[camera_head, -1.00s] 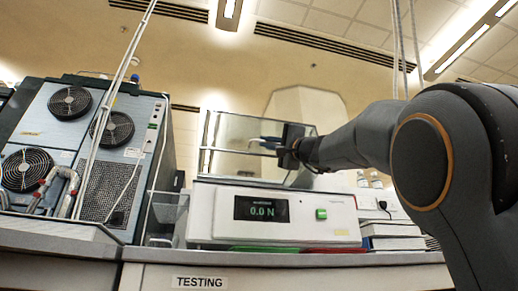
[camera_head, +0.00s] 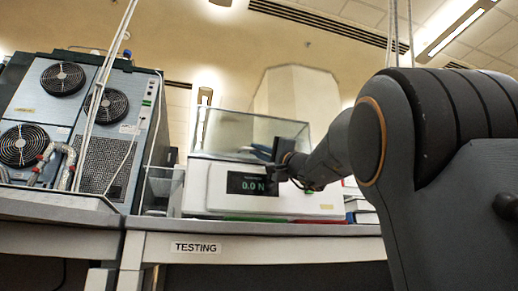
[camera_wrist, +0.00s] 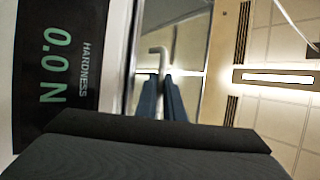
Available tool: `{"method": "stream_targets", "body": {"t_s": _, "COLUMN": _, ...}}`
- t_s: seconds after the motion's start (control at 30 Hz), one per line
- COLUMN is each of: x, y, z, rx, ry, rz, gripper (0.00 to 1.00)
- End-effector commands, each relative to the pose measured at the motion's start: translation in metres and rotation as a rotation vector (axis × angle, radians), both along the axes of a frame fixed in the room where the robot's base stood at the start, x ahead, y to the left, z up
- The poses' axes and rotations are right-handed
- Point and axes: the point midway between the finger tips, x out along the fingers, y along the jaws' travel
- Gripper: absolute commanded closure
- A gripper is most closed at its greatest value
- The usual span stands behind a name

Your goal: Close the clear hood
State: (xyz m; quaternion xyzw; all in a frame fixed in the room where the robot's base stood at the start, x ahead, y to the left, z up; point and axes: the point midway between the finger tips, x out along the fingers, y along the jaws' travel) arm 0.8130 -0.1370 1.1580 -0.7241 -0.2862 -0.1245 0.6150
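The clear hood (camera_head: 235,133) is a see-through box on top of the white hardness tester (camera_head: 208,190). Its lower edge looks level with the tester's top; I cannot tell whether a small gap remains. My gripper (camera_head: 284,150) is at the hood's front right, above the display (camera_head: 252,184), which reads 0.0 N. In the wrist view, the two dark blue fingers of my gripper (camera_wrist: 161,100) are close together, with the pale bent handle (camera_wrist: 158,52) of the hood between them. The fingers look shut on it. The display (camera_wrist: 58,70) fills the left of that view.
A large grey machine with several fans (camera_head: 90,120) stands left of the tester. A clear bin (camera_head: 160,188) sits between them. Stacked books (camera_head: 358,207) are right of the tester, partly behind my arm. The bench edge (camera_head: 250,229) runs below.

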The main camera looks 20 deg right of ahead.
Motion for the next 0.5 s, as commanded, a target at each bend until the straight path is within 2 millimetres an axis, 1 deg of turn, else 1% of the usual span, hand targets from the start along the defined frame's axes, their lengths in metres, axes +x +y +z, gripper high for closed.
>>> {"method": "stream_targets", "body": {"t_s": 0.03, "x": 0.007, "y": 0.000, "z": -0.010, "rx": 0.007, "ry": 0.018, "rz": 0.007, "gripper": 0.84}}
{"method": "stream_targets", "body": {"t_s": 0.17, "x": 0.007, "y": -0.001, "z": -0.010, "rx": 0.006, "ry": 0.020, "rz": 0.005, "gripper": 0.84}}
{"method": "stream_targets", "body": {"t_s": 0.27, "x": 0.004, "y": -0.003, "z": -0.012, "rx": 0.007, "ry": 0.021, "rz": 0.003, "gripper": 0.84}}
{"method": "stream_targets", "body": {"t_s": 0.37, "x": -0.006, "y": -0.007, "z": -0.016, "rx": 0.008, "ry": 0.019, "rz": 0.001, "gripper": 0.84}}
{"method": "stream_targets", "body": {"t_s": 0.5, "x": -0.028, "y": -0.016, "z": -0.025, "rx": 0.005, "ry": 0.015, "rz": -0.004, "gripper": 0.84}}
